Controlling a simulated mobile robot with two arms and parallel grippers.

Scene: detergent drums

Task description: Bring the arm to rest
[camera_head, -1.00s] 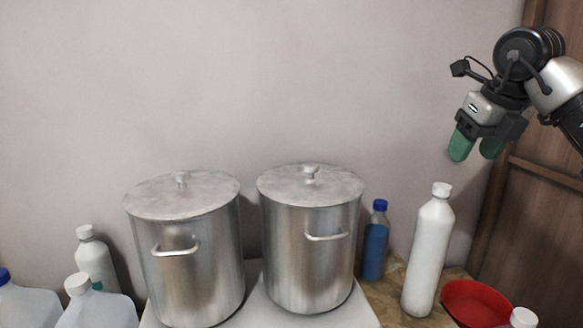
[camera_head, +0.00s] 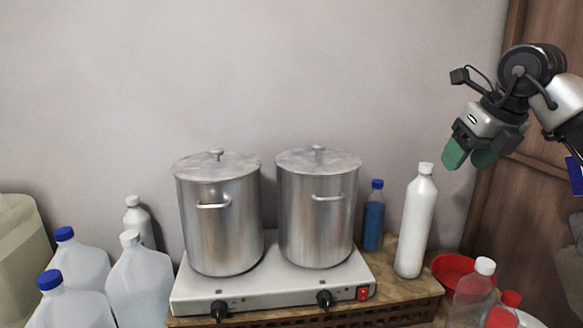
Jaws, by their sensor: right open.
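My right gripper (camera_head: 470,155) hangs in the air at the upper right, with its green fingertips pointing down. It is open and holds nothing. It is above and to the right of the tall white bottle (camera_head: 416,222) and apart from it. Two lidded metal drums stand upright side by side, the left drum (camera_head: 222,230) and the right drum (camera_head: 313,225). Both stand on a white double hot plate (camera_head: 200,292). My left gripper is not in view.
A blue bottle (camera_head: 373,220) stands beside the white bottle, and a red bowl (camera_head: 452,268) is to its right. Several jugs, one a clear jug (camera_head: 140,285), crowd the left. Bottles with red and white caps stand at the lower right. The wall area above the drums is clear.

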